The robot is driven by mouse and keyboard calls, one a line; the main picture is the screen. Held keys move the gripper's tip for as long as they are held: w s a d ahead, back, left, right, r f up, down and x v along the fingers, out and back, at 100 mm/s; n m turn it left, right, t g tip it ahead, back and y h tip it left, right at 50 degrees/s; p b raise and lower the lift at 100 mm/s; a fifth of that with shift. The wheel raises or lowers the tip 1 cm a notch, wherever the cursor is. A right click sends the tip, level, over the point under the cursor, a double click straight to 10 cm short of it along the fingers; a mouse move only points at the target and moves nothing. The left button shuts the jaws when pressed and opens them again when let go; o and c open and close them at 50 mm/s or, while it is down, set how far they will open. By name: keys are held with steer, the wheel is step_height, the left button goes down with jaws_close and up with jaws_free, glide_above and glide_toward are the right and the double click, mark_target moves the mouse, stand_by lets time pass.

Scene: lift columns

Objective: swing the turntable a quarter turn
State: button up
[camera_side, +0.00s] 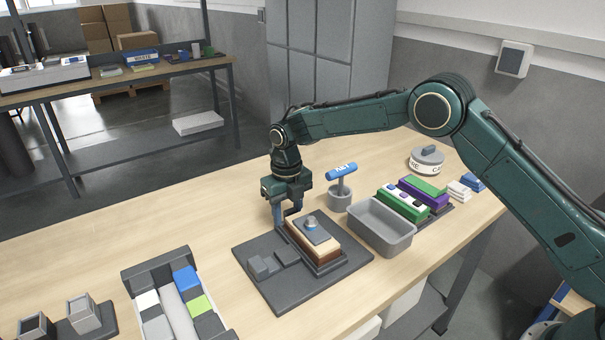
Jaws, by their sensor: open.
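The round white piece (427,162) with a grey top, a raised grip and dark lettering on its side looks like the turntable. It stands at the back right of the table, apart from my gripper. My gripper (286,216) points down with open jaws, well to the left of it. The fingers are beside the back left end of a layered brown and cream block (318,246) with a grey top plate and knob, on a dark base plate (282,292). I cannot tell whether the fingers touch the block.
A blue-topped T-shaped piece (341,172) stands in a grey cup behind the block. A grey open bin (384,241), green and purple blocks (422,189) and white and blue pieces (471,183) are on the right. A dark tray (158,273) of coloured blocks is front left. The table's left back is clear.

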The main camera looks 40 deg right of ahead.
steer(key=shift+r, duration=3.55)
